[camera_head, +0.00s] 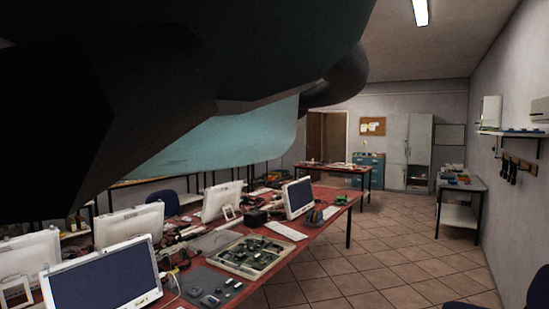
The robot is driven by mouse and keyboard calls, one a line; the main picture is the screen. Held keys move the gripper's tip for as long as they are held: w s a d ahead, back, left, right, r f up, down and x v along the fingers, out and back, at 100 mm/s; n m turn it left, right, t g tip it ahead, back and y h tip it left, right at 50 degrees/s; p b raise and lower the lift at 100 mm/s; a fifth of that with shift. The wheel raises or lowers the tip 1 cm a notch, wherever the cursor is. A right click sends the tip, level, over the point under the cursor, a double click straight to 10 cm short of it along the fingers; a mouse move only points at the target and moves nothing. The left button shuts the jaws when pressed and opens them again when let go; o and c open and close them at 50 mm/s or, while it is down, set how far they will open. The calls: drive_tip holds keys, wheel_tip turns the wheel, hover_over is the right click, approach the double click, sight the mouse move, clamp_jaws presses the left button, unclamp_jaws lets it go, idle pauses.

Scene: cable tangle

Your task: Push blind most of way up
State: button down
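No blind can be made out in the head view. Large dark and teal parts of my own arm fill the upper left, very close to the camera. They hide most of the left wall and anything hanging there. My gripper cannot be made out in this view.
A long red workbench (318,231) carries several monitors (104,279), cables and a tray of parts (250,256). A second red table (335,168), grey cabinets (408,147) and a side table (461,184) stand farther back. Tiled floor (390,250) is open on the right.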

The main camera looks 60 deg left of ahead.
drive_tip(key=shift+s+r, duration=0.1)
drive_tip(key=shift+r, duration=0.15)
drive_tip(key=c, duration=1)
unclamp_jaws()
drive_tip(key=shift+f, duration=0.1)
drive_tip(key=shift+a, duration=0.1)
drive_tip(key=v, duration=0.7)
drive_tip(key=shift+a, duration=0.15)
